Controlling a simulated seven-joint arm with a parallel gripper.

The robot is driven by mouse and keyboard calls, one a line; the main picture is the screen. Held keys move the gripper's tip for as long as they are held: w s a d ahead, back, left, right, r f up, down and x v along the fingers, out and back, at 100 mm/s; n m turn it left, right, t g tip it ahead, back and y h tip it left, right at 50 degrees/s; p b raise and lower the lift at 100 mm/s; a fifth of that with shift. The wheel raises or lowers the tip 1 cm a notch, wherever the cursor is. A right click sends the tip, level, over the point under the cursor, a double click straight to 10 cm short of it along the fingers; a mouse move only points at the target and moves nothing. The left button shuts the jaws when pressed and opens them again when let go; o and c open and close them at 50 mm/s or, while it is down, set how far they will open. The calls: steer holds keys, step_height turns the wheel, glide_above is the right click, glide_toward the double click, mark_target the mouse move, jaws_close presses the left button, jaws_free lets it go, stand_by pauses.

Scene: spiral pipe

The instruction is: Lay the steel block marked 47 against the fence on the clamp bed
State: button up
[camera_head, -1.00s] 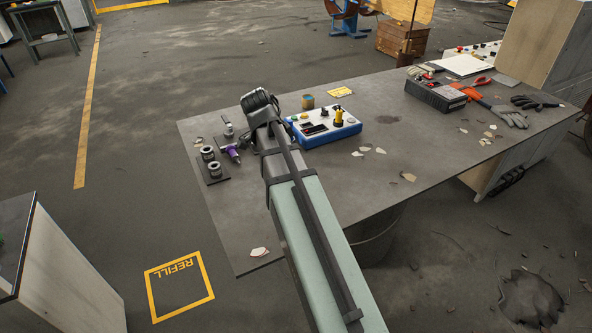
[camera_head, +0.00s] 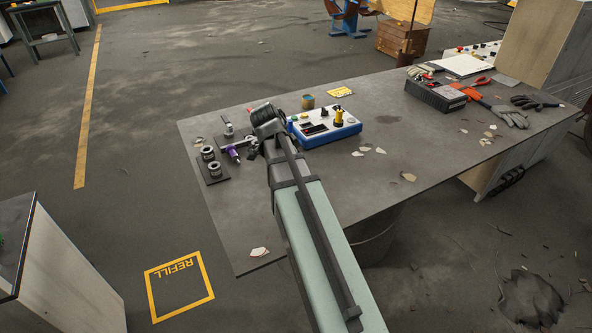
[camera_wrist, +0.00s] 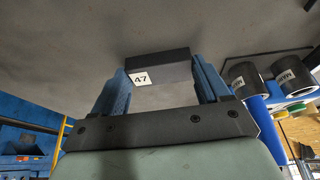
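The steel block marked 47 (camera_wrist: 172,66) is a dark bar with a white number label on its near end, seen in the wrist view. It sits between the two blue fingers of my gripper (camera_wrist: 158,74), with no clear gap at either side, so the gripper looks shut on it. A purple-handled device (camera_head: 233,154) with a metal bar stands on the table just left of my arm. I cannot make out a fence or be sure which thing is the clamp bed.
Two ring-shaped fittings (camera_head: 215,168) stand on dark plates at the table's left. The table (camera_head: 300,228) is mostly clear at the front.

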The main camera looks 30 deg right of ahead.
steer(key=c, duration=1)
step_height(320, 180, up, 9)
steer(key=w+a+n+t+y, duration=0.1)
steer(key=w+a+n, duration=0.2)
steer(key=w+n, duration=0.3)
steer(key=w+a+r+n+t+y, duration=0.1)
steer(key=w+a+n, duration=0.3)
steer(key=w, duration=0.5)
steer(key=w+a+n+t+y, duration=0.2)
steer(key=w+a+n, duration=0.1)
steer(key=w+n, duration=0.4)
steer(key=shift+w+a+r+n+t, duration=0.15)
steer(key=shift+a+r+n+t, duration=0.15)
steer(key=shift+a+r+n, duration=0.15)
